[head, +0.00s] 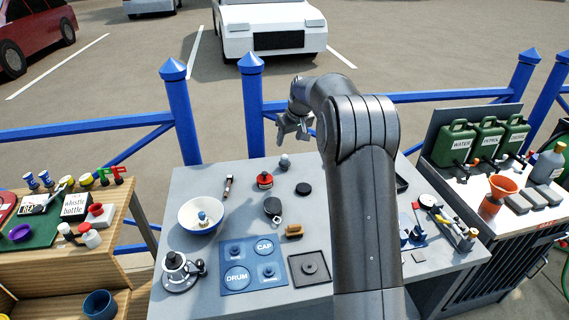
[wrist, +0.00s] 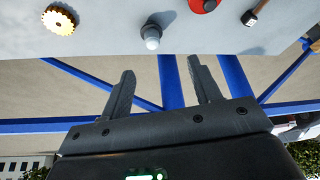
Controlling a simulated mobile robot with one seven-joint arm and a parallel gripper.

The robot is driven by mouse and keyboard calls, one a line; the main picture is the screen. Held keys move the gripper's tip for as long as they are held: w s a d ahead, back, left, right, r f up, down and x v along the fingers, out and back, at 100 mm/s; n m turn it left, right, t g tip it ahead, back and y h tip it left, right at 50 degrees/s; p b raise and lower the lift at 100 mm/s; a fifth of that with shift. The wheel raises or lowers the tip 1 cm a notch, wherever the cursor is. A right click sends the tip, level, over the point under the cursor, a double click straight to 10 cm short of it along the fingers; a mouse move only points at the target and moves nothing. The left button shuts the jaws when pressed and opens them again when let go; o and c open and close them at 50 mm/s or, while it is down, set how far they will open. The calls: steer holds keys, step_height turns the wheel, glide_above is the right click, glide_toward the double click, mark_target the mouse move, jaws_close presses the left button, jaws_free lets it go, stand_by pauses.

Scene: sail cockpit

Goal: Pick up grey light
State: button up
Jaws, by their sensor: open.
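The grey light (head: 284,162) is a small rounded piece standing near the back edge of the grey table. In the wrist view the grey light (wrist: 152,38) has a pale dome on a darker base and stands beyond my fingertips, roughly in line with the gap between them. My gripper (head: 293,132) is open and empty, raised above the table's back edge in the head view. In the wrist view my gripper (wrist: 160,66) shows two dark fingers spread apart, not touching the light.
A red piece (head: 265,181) and a small hammer-like tool (head: 228,186) lie near the light, with a black disc (head: 303,189) to its right. A gold gear (wrist: 59,21) lies on the light's other side. A blue fence (head: 180,110) runs behind the table (head: 190,180).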

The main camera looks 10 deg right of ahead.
glide_toward(286, 157)
steer(key=w+f, duration=0.2)
steer(key=x, duration=0.5)
steer(key=shift+s+a+f, duration=0.15)
steer(key=shift+a+f, duration=0.05)
steer(key=x, duration=0.5)
steer(key=shift+s+f, duration=0.1)
steer(key=shift+s, duration=0.2)
steer(key=shift+c, duration=0.4)
steer(key=c, duration=0.8)
